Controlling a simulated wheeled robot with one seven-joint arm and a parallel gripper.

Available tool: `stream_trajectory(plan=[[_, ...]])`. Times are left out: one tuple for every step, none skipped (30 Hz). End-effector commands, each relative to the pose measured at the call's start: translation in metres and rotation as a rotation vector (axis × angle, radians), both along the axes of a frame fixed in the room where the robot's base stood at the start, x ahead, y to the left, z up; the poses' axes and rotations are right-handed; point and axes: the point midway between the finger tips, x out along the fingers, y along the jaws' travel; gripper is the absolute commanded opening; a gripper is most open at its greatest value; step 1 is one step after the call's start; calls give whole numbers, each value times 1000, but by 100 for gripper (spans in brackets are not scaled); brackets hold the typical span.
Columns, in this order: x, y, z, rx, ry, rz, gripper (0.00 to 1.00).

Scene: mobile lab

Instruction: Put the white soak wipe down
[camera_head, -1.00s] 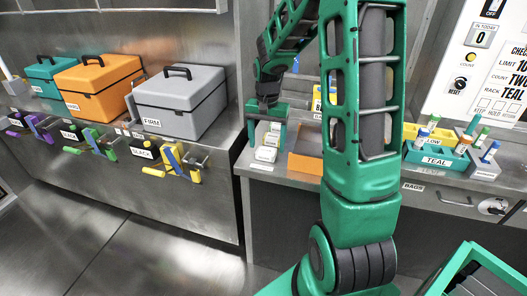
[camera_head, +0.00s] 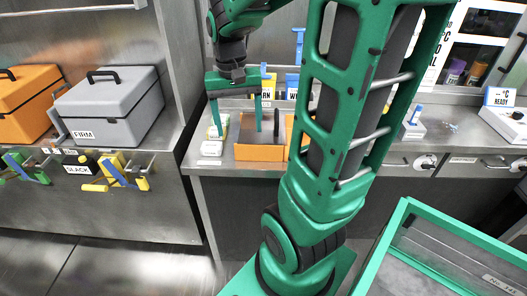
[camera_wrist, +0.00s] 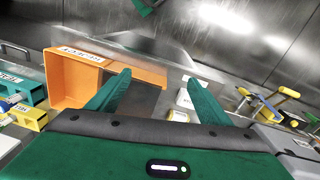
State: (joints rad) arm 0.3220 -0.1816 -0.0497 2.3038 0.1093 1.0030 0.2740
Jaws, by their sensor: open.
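My gripper (camera_head: 238,131) is open, fingers pointing down, over the counter in the head view. No held thing shows between its fingers in the wrist view (camera_wrist: 159,78). Its left finger is by a small group of white items at the counter's left end: a pale pack (camera_head: 219,131) and a white block (camera_head: 211,148) in front. White items (camera_wrist: 185,98) also show beside a finger in the wrist view. I cannot tell which of them is the soak wipe. The other finger is over an orange tray (camera_head: 258,153).
The orange tray (camera_wrist: 76,80) has a labelled rim. A grey FIRM case (camera_head: 110,110) and an orange case (camera_head: 22,100) stand on the left bench. A green-rimmed bin (camera_head: 400,215) is at lower right. Yellow and blue containers stand behind the tray.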

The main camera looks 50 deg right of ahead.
Motion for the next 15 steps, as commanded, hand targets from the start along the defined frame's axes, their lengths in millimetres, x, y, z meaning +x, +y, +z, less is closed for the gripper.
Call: stream_trajectory(plan=[[-23, 3, 2, 2, -4, 22, 73], [-35, 5, 2, 6, -3, 38, 73], [-52, 7, 1, 11, -3, 58, 73], [-63, 8, 0, 15, -3, 71, 73], [-74, 10, -1, 19, -5, 86, 73], [-87, 13, -4, 27, -6, 104, 73], [-96, 15, -6, 33, -5, 117, 73], [-104, 16, -7, 37, -6, 128, 73], [-113, 18, -10, 44, -7, 142, 73], [-119, 20, -11, 48, -8, 152, 73], [-124, 24, -13, 53, -9, 159, 73], [-129, 26, -14, 56, -10, 168, 73], [-132, 27, -15, 59, -10, 173, 73], [-134, 28, -16, 61, -9, 177, 73], [-136, 29, -17, 63, -10, 181, 73]])
